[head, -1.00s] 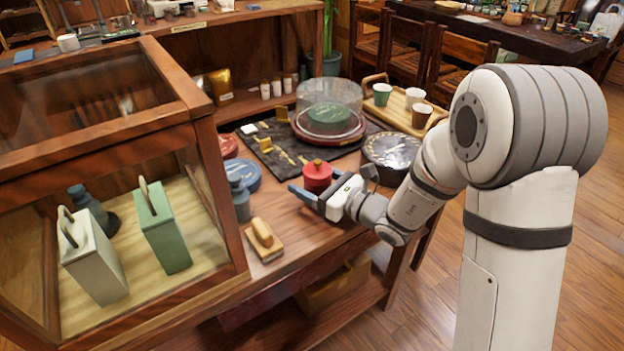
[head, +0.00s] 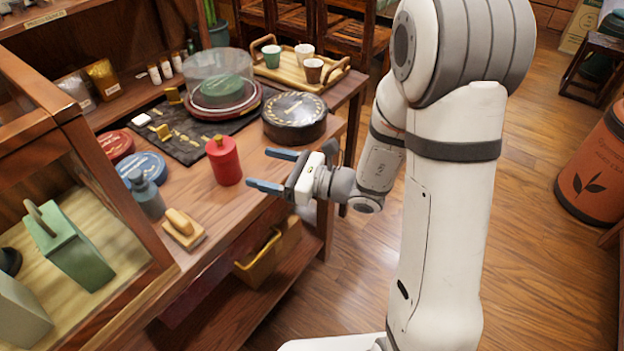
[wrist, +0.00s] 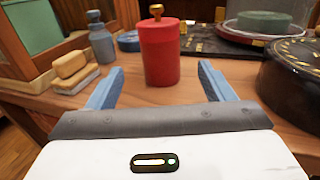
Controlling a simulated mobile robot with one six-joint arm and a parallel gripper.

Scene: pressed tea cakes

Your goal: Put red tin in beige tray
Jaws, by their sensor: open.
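The red tin (head: 224,162) stands upright on the wooden table, a cylinder with a small gold knob on its lid. In the wrist view the tin (wrist: 159,52) stands straight ahead, between and beyond the fingertips. My gripper (head: 259,168) is open and empty, its blue fingers pointing at the tin with a gap between them and it. The beige tray (head: 287,76) is at the back right of the table, with handles at both ends. It holds a green cup and two other cups.
A black round tin (head: 295,117) stands between the red tin and the tray. A glass dome (head: 220,82) covers a green cake behind. A grey-blue bottle (head: 147,196) and a wooden block (head: 183,228) are left of the red tin. A glass-fronted case (head: 110,180) bounds the left.

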